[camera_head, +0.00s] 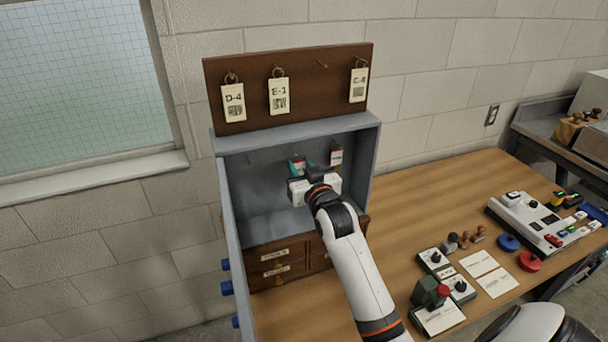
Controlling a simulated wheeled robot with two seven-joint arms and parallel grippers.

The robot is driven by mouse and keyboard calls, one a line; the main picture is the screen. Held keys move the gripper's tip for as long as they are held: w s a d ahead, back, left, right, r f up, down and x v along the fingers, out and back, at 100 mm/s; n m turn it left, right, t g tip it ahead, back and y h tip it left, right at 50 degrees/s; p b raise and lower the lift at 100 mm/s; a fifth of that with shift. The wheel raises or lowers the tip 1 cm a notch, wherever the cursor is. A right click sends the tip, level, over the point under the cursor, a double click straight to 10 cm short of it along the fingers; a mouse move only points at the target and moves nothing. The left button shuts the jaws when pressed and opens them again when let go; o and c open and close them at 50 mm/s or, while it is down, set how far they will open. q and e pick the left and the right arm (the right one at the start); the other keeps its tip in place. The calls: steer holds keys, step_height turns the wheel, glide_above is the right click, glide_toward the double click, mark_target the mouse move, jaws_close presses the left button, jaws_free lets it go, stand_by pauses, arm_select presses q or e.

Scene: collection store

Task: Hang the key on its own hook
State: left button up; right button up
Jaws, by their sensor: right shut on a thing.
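A grey open cabinet (220,146) stands on the wooden table against the wall. My right gripper (316,172) reaches inside it and is shut. What it holds is mostly hidden behind the gripper, and I cannot make out the key's shape. A teal and white tag (298,163) shows just left of the fingers, and a white tag with a dark red top (336,155) hangs just right of them. I cannot tell whether either touches the gripper. My left gripper is not in view.
A brown board (300,101) above the cabinet carries tags D-4 (233,103), E-1 (279,97) and C-8 (358,87), plus a bare hook (322,65). Stamps, cards (479,263) and a white device (540,226) occupy the table's right side.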

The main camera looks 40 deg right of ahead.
steer(key=shift+b+x, duration=0.35)
steer(key=shift+x, duration=0.45)
steer(key=shift+w+d+f, duration=0.1)
steer(key=shift+w+f, duration=0.2)
steer(key=shift+w, duration=0.1)
steer(key=shift+w, duration=0.1)
steer(key=o, duration=1)
steer(key=shift+o, duration=0.2)
steer(key=shift+f, duration=0.1)
